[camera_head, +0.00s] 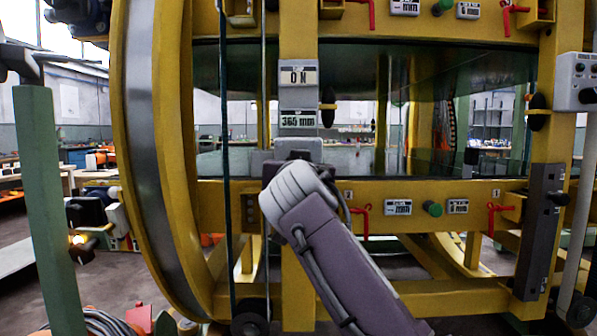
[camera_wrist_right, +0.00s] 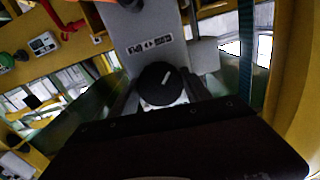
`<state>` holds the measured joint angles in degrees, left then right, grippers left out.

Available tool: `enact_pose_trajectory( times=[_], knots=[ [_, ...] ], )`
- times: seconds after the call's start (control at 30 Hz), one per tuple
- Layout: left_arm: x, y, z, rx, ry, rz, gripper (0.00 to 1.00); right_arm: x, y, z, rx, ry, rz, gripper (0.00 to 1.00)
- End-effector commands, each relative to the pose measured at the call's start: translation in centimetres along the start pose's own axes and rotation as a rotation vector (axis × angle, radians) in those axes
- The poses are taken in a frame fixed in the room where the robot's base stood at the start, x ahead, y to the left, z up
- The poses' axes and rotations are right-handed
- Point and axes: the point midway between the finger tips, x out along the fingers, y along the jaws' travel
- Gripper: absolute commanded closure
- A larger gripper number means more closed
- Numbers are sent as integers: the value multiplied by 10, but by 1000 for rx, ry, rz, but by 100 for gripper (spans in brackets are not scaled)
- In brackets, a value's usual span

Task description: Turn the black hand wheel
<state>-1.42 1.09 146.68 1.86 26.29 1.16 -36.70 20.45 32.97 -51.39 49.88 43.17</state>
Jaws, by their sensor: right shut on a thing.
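The black hand wheel (camera_wrist_right: 158,82) shows in the right wrist view as a round black knob with a white mark, in front of a grey plate with a label. My right gripper (camera_wrist_right: 160,98) is shut on it, with one finger on each side. In the head view my right arm comes up from the bottom right, and its wrist covers the wheel and the fingertips in front of the yellow post. My left gripper is not in view.
The yellow ring frame (camera_head: 170,160) of the machine fills most of the head view. Red valve handles (camera_head: 362,222) and a green knob (camera_head: 432,209) sit on the lower beam to the right. A black knob (camera_head: 328,108) is above my wrist. A green post (camera_head: 48,200) stands at left.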

Motion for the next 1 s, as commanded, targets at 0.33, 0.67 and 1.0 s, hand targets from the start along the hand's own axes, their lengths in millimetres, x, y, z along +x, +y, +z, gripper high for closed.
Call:
enact_pose_trajectory(
  times=[0.33, 0.67, 1.0],
  knots=[
    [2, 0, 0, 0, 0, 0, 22, 1, -1, 4, 120, -8, 1, 85],
    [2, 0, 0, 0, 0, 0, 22, 1, -1, 4, 138, -9, 1, 85],
    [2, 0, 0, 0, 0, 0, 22, 1, -1, 3, 137, -7, 1, 22]
  ],
)
